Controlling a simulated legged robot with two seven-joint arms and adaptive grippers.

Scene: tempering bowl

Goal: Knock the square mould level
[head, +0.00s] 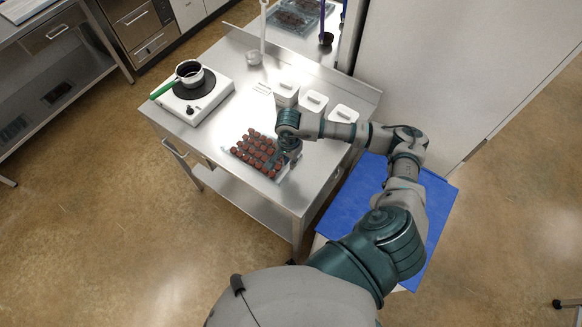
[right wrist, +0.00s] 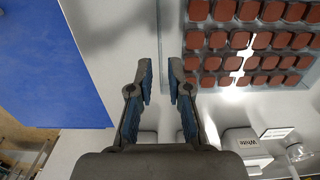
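The square mould (head: 232,151) lies on the steel table, its cavities filled with brown squares. It also shows at the upper right of the right wrist view (right wrist: 255,86). My right gripper (head: 285,163) is at the mould's right end in the head view, low over the table. In the right wrist view my right gripper (right wrist: 158,80) has its fingers apart, with nothing clearly held between them. One finger overlaps the mould's clear rim; I cannot tell whether it touches. My wrist covers part of the mould in the head view. My left gripper is not in view.
White lidded containers (head: 313,102) stand behind my right wrist. A hotplate (head: 196,98) with a green-handled pot (head: 189,73) is at the table's back left. A blue surface (head: 345,200) lies right of the table. The table left of the mould is clear.

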